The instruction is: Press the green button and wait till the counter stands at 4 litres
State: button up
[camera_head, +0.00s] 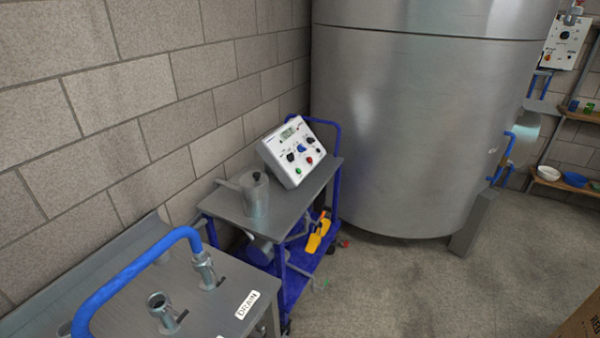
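A white control box (292,151) with a sloped front stands on a blue-framed cart near the wall. Its small display (288,132) is at the upper left of the panel; the digits are too small to read. A green button (298,171) sits low on the panel, with a red button (309,161) up and to its right. Dark and blue knobs are also on the panel. My gripper is not in this view.
The cart top (235,205) also carries a metal pot (254,194). A large steel tank (410,120) stands behind it. A steel bench with a DRAIN label (247,304) and a blue hose (130,270) is at the lower left. Grey floor (430,290) is clear at right; a cardboard box (580,318) is at the corner.

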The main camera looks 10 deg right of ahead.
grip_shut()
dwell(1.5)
